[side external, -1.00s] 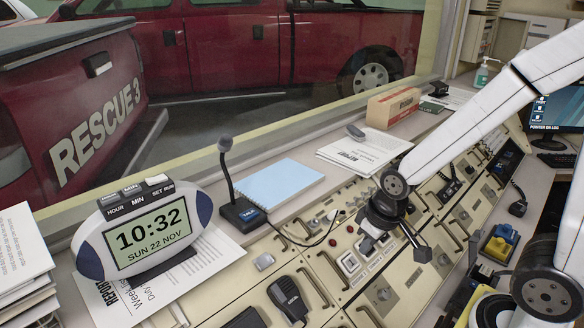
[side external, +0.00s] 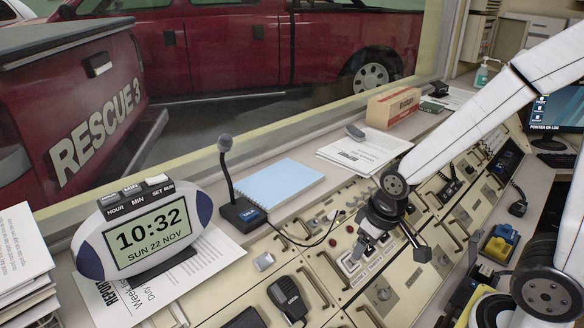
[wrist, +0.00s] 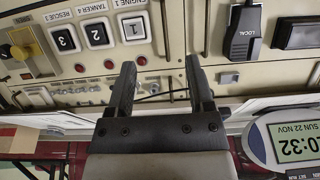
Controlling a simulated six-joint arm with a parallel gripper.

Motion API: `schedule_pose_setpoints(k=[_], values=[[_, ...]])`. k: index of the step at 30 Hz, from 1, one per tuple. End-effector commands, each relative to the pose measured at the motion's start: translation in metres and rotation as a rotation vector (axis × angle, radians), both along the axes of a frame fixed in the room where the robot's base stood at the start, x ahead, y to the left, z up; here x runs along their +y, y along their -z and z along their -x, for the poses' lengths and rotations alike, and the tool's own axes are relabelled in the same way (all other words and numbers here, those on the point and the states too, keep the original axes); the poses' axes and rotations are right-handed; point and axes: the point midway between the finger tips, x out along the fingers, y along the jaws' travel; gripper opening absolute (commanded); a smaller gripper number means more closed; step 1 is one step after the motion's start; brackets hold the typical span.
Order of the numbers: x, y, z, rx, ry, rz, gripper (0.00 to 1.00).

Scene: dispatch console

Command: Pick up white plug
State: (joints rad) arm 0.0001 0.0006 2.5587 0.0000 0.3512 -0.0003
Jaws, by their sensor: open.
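My gripper (side external: 362,244) is open and empty over the control panel. In the wrist view both fingers of my gripper (wrist: 160,68) point at the panel face, with nothing between their tips. A small pale block (side external: 264,261) lies on the panel to the left of my gripper in the side view. It also shows right of the fingers in the wrist view (wrist: 228,78). I cannot tell for sure whether it is the white plug. A dark cable (wrist: 155,96) runs across behind the fingers.
A black handheld microphone (side external: 288,298), a desk microphone (side external: 240,212), a blue notebook (side external: 280,186) and a clock (side external: 143,232) stand to the left. Raised metal handles line the panel.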

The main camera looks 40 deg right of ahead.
Motion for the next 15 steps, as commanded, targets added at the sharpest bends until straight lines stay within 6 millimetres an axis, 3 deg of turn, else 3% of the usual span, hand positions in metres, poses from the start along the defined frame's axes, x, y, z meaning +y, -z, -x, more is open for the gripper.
schedule_pose_setpoints(k=[7,15], values=[[-0.006,-0.003,-0.017,0.024,0.002,0.004,0.68],[-0.028,-0.012,-0.066,0.100,0.003,0.010,0.68]])
